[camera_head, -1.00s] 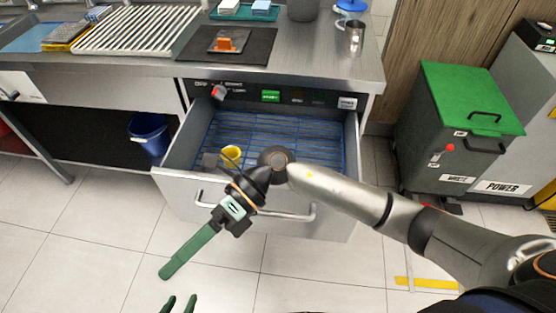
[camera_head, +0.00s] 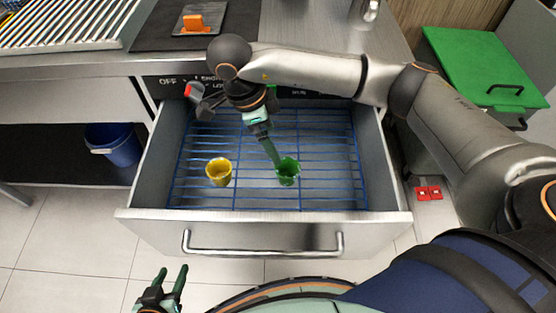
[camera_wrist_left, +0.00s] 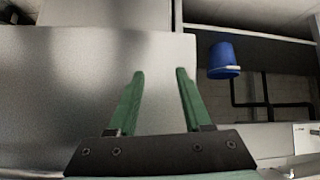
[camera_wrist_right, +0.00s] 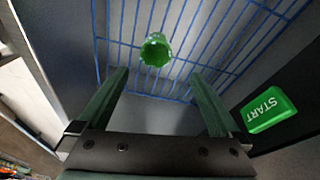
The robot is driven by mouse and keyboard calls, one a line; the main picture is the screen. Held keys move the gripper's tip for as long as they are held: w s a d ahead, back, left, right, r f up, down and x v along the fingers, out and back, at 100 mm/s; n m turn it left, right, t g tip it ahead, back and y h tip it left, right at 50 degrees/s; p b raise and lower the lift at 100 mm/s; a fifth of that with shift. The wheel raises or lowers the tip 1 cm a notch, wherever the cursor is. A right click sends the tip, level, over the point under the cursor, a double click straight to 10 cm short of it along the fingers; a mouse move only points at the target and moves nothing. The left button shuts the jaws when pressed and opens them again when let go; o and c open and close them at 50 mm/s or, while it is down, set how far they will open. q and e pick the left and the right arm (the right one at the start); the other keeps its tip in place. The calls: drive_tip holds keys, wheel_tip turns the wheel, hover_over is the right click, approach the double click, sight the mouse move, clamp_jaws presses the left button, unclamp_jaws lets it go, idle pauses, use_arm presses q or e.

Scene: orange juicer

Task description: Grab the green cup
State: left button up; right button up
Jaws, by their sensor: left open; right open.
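The green cup (camera_head: 288,177) stands upright on the blue wire rack in the open drawer, right of the yellow cup (camera_head: 219,173). My right gripper (camera_head: 275,162) reaches down into the drawer, its tips overlapping the green cup's rim in the head view. In the right wrist view the green cup (camera_wrist_right: 155,52) lies just beyond the open fingers (camera_wrist_right: 160,75), in line with the gap between them. Nothing is between the fingers. My left gripper (camera_head: 172,280) is open and empty in front of the drawer; it also shows in the left wrist view (camera_wrist_left: 160,73).
The drawer front with its handle (camera_head: 262,246) stands out toward me. The blue rack (camera_head: 330,150) is bare around the cups. A green START button (camera_wrist_right: 270,112) shows in the right wrist view. A blue bin (camera_head: 114,145) stands left; a green-lidded bin (camera_head: 480,66) stands right.

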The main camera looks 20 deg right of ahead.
approach(287, 167)
drive_tip(key=shift+s+f+b, duration=0.3)
drive_tip(key=shift+s+f, duration=0.35)
drive_tip(key=shift+s, duration=0.25)
drive_tip(key=x, duration=0.4)
drive_tip(key=shift+s+d, duration=0.2)
drive_tip(key=shift+s, duration=0.1)
drive_tip(key=shift+d+f+b, duration=0.1)
drive_tip(key=shift+f+b, duration=0.2)
drive_tip(key=shift+f, duration=0.3)
drive_tip(key=shift+c, duration=0.4)
drive_tip(key=c, duration=1.2)
